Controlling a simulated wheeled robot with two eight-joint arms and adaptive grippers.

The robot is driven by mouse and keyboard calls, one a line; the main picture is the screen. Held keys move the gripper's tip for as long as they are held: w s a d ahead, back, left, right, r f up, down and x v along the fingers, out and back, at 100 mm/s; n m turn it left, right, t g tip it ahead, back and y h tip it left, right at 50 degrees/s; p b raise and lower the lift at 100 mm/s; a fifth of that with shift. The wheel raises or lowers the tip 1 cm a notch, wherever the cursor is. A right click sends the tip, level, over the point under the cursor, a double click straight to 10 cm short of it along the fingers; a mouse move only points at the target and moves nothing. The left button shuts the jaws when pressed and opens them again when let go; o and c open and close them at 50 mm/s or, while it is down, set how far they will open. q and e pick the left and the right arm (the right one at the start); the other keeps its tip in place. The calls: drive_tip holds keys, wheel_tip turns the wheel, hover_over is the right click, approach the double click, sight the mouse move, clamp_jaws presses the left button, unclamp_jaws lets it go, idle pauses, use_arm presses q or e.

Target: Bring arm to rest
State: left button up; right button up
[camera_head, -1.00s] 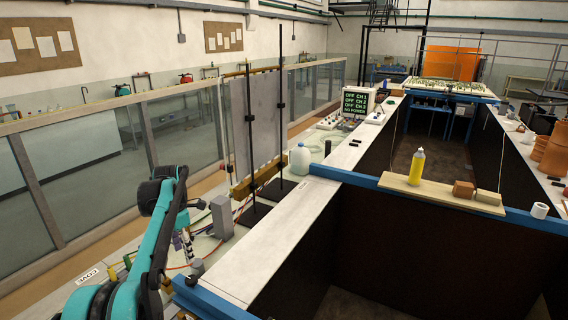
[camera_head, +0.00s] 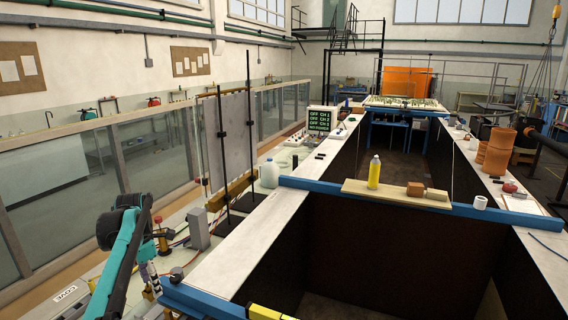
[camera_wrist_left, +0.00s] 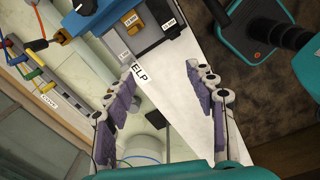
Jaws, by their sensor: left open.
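My left arm (camera_head: 122,262) is teal and black and comes in from the lower left, beside the flume's near left corner. My left gripper (camera_head: 152,278) hangs below its wrist, small and partly hidden in the head view. In the left wrist view the left gripper (camera_wrist_left: 165,92) has its purple-padded fingers wide apart, with nothing between them. A white flume ledge (camera_wrist_left: 180,85) lies beyond the fingers. My right gripper is not seen.
A grey box (camera_head: 198,228) and black stands with a grey panel (camera_head: 227,142) are near the left arm. The blue crossbeam (camera_head: 320,188) carries a board with a yellow bottle (camera_head: 374,172). Coloured plugs (camera_wrist_left: 38,60) and a labelled grey unit (camera_wrist_left: 150,25) lie nearby.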

use_arm(q)
drive_tip(key=s+d+f+m+t+b, duration=0.35)
drive_tip(key=s+d+m+b, duration=0.35)
drive_tip(key=s+d+m, duration=0.65)
drive_tip(key=s+d+f+m+t+b, duration=0.1)
drive_tip(key=s+d+f+m+b, duration=0.1)
drive_tip(key=s+f+m, duration=0.5)
drive_tip(key=s+d+f+m+t+b, duration=0.2)
drive_tip(key=s+d+f+m+b, duration=0.1)
drive_tip(key=s+f+m, duration=0.3)
drive_tip(key=shift+s+d+f+m, duration=0.4)
drive_tip(key=shift+d+f+m, duration=0.05)
drive_tip(key=shift+d+f, duration=0.3)
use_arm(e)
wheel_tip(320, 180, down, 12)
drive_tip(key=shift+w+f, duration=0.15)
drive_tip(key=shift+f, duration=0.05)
